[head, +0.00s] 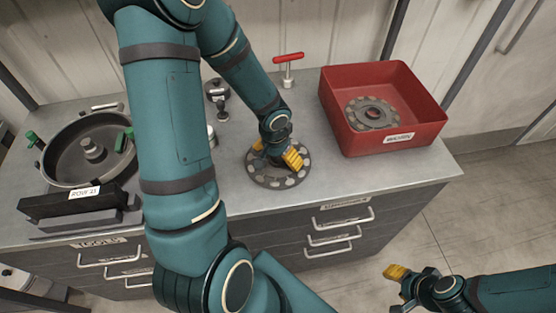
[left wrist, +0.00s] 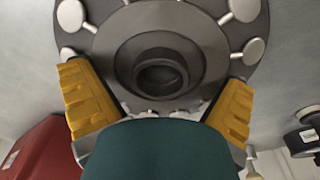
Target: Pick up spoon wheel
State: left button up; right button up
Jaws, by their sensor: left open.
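The spoon wheel (head: 262,181), a dark grey disc with light round spoons around its rim, lies flat on the grey counter. My left gripper (head: 279,157) is directly over it, pointing down and partly hiding it. In the left wrist view the wheel (left wrist: 205,50) fills the upper middle, with a raised round hub and a dark central hole. The yellow fingers of the left gripper (left wrist: 160,103) are open, one on each side of the hub; whether they touch it I cannot tell. My right gripper (head: 396,290) is low at the right, off the counter's front, apart from everything.
A red bin (head: 335,118) at the counter's right holds another grey disc (head: 373,110). A red T-handled tool (head: 288,68) stands behind the wheel. A round dark housing (head: 68,165) with green knobs sits at the left. Small metal parts (head: 217,93) stand behind my left arm.

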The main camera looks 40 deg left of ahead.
pick_arm(q)
jog(key=shift+c, duration=0.3)
jog(key=c, duration=0.9)
jog(key=shift+s, duration=0.15)
jog(key=shift+c, duration=0.2)
